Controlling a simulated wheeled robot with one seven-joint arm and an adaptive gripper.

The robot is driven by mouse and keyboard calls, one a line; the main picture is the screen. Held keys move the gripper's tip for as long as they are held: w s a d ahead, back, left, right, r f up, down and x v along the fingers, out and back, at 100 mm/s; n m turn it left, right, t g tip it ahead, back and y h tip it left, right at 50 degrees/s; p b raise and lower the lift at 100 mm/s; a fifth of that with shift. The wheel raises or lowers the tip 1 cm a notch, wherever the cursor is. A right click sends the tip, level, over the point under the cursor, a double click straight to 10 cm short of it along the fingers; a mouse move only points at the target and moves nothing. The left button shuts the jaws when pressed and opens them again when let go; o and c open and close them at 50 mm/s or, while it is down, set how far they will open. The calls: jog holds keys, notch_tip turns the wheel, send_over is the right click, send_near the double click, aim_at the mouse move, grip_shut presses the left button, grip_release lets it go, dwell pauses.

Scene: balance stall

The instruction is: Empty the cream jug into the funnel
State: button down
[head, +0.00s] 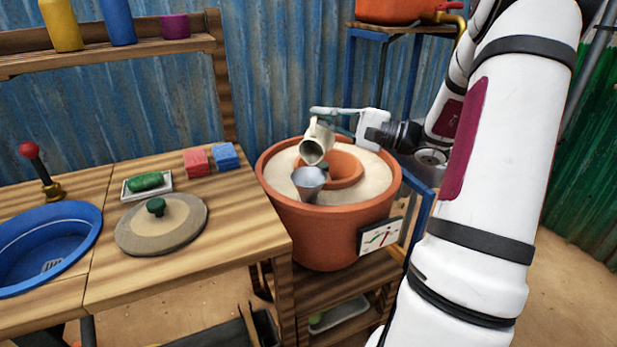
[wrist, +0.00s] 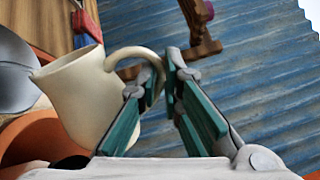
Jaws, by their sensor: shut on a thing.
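The cream jug (head: 317,143) is held tilted above the terracotta pot, its dark open mouth facing down and toward the camera. My gripper (head: 322,120) is shut on the jug's handle; the wrist view shows the fingers (wrist: 165,95) pinching the handle of the jug (wrist: 85,97). The grey metal funnel (head: 309,181) stands in the sand ring of the pot, just below and slightly left of the jug's mouth. The funnel also shows at the left edge of the wrist view (wrist: 12,75). No stream of liquid is visible, and the jug's inside is too dark to judge.
The large terracotta pot (head: 320,222) with sand and an inner pot (head: 347,168) stands right of the wooden table (head: 240,225). On the table are a round lid (head: 160,230), a green item on a dish (head: 146,181), red and blue blocks (head: 210,160) and a blue basin (head: 45,240).

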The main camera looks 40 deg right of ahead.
aim_at(319, 140)
jog(key=shift+s+a+r+n+b, duration=0.2)
jog(key=shift+a+n+b, duration=0.2)
jog(key=shift+n+b, duration=0.15)
jog(key=shift+s+a+r+n+g+y+b, duration=0.15)
jog(key=shift+s+a+n+b, duration=0.25)
jog(key=shift+n+b, duration=0.3)
jog(key=shift+s+a+r+n+g+y+b, duration=0.1)
jog(key=shift+s+a+n+g+y+b, duration=0.05)
jog(key=shift+a+n+b, duration=0.45)
jog(key=shift+f, duration=0.1)
